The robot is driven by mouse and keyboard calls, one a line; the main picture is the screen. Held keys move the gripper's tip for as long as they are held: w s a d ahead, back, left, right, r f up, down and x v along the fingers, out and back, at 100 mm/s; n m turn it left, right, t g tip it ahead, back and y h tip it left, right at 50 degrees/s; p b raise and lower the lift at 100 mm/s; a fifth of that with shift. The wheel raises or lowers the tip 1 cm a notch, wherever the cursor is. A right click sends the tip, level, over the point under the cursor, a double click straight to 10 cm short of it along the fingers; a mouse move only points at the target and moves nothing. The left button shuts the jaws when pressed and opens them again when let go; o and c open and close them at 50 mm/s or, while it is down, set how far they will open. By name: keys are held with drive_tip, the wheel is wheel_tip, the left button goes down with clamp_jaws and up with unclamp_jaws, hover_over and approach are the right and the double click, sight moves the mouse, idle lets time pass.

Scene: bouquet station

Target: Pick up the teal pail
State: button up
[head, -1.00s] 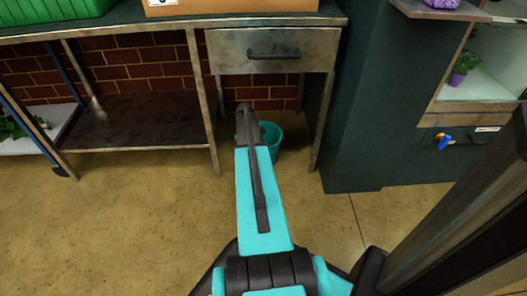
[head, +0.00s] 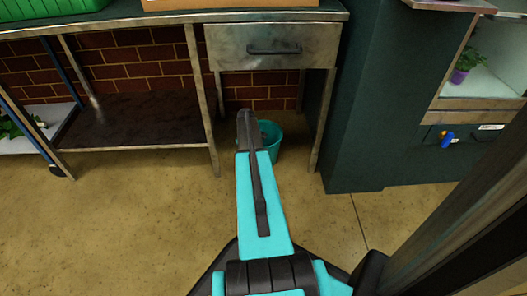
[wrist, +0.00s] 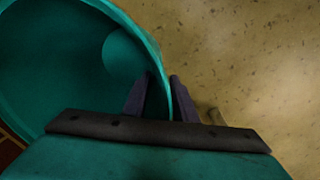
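The teal pail (head: 271,140) stands on the floor under the steel table's drawer, partly hidden behind my arm in the head view. In the wrist view its open mouth and inner wall (wrist: 62,65) fill the left side. My gripper (wrist: 161,80) is at the pail's rim, with one finger inside the pail and the other outside. The rim passes between the two fingers. A gap shows between the inner finger and the wall, so the gripper looks open. In the head view my arm hides the fingertips.
A steel drawer (head: 272,48) is above the pail, with table legs on both sides. A low dark shelf (head: 135,120) is to the left. A dark green cabinet (head: 365,110) stands to the right. A brick wall is behind. The floor in front is clear.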

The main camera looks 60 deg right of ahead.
drive_tip(key=shift+f, duration=0.65)
drive_tip(key=shift+c, duration=0.3)
clamp_jaws()
